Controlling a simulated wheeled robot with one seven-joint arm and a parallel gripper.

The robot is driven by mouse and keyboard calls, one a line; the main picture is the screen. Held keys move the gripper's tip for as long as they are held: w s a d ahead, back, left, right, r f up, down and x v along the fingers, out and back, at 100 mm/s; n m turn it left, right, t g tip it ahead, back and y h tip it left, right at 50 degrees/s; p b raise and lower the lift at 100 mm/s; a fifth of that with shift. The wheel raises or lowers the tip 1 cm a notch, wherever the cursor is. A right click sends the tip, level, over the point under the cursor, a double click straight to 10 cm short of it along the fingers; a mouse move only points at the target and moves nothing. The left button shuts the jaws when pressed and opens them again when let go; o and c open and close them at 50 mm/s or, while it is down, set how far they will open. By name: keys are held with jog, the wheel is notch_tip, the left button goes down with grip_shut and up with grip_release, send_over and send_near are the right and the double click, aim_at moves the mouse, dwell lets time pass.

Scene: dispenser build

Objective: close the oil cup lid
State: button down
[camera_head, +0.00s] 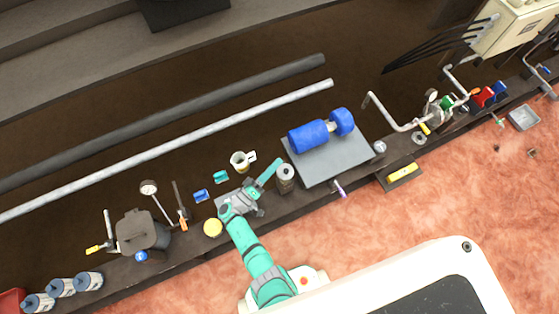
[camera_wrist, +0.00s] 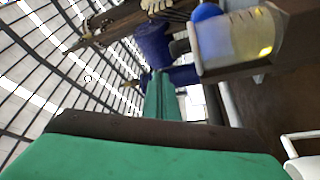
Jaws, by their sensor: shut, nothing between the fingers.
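A small pale cup (camera_head: 239,162) with dark contents stands behind the bench strip in the head view. A white tab at its right looks like an open lid (camera_head: 251,156), but it is too small to be sure. My gripper (camera_head: 277,163) is shut and empty, to the right of the cup and apart from it. Its teal fingers (camera_wrist: 160,80) point away in the wrist view. A pale see-through cylinder (camera_wrist: 228,42) shows there at upper right; I cannot tell whether it is the cup.
A grey canister (camera_head: 285,179) stands close to the right of my fingers. Farther right, a blue motor (camera_head: 310,135) sits on a grey plate (camera_head: 335,165). Small blue (camera_head: 201,195) and teal (camera_head: 221,177) pieces and a yellow round thing (camera_head: 212,228) lie left of my wrist.

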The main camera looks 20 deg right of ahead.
aim_at(279, 176)
jog(key=shift+s+f, duration=0.35)
jog(key=shift+s, duration=0.35)
jog(key=shift+s+d+f, duration=0.1)
jog(key=shift+s+f, duration=0.55)
jog(key=shift+f, duration=0.05)
jog(key=shift+s+d+f, duration=0.15)
jog(key=shift+s+f, duration=0.2)
jog(key=shift+s, duration=0.05)
jog(key=shift+r, duration=2.35)
jog(key=a+f, duration=0.4)
jog(key=a, duration=0.5)
jog(key=shift+a, duration=0.4)
jog(key=shift+s, duration=0.15)
